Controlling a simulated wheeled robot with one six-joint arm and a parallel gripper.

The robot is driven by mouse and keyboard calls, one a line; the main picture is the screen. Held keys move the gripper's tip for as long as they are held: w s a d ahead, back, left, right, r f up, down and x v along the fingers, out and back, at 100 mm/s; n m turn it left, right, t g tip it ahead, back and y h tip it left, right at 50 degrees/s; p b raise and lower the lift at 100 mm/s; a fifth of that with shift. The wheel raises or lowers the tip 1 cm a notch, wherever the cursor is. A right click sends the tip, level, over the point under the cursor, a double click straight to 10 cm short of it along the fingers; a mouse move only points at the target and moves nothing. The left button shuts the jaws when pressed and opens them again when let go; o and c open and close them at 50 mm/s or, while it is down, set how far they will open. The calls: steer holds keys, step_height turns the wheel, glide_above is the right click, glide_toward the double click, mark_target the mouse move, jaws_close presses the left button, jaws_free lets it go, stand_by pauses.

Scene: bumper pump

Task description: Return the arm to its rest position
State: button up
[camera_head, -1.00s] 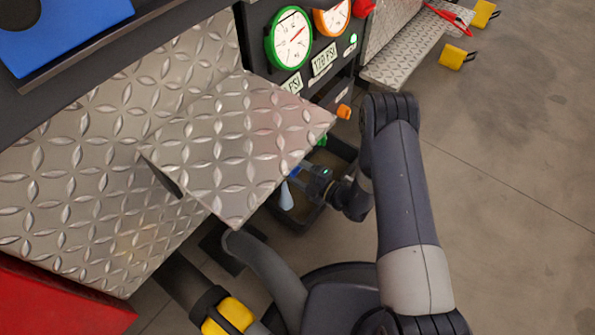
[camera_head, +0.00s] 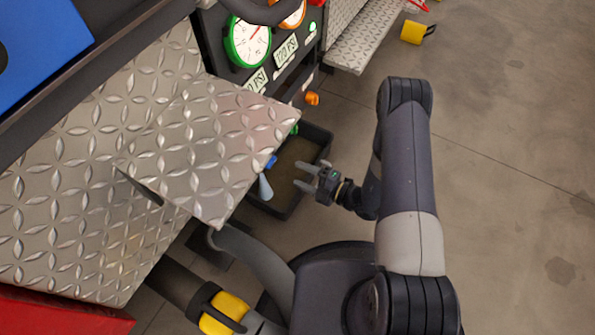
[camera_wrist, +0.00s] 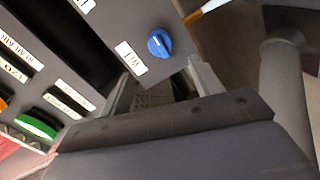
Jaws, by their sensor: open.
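My gripper (camera_head: 306,177) is at the end of my dark grey arm, right of the diamond-plate step and over the right edge of a dark tray. Its two fingers are apart with nothing visible between them. In the wrist view the gripper (camera_wrist: 160,85) is also open, its fingers on either side of a gap. A blue knob (camera_wrist: 159,42) on the dark panel shows just ahead, apart from the fingers. In the head view the blue knob (camera_head: 271,162) sits under the step's edge, left of the gripper.
The diamond-plate step (camera_head: 205,150) juts out left of my arm. The dark tray (camera_head: 318,137) stands on the floor below. Green and orange gauges (camera_head: 248,42) and an orange knob (camera_head: 312,98) are on the panel.

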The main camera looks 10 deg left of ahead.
mark_target(273, 163)
stand_by(0.5)
steer(key=b+x, duration=0.3)
steer(key=x, duration=0.8)
steer(key=shift+d, duration=0.1)
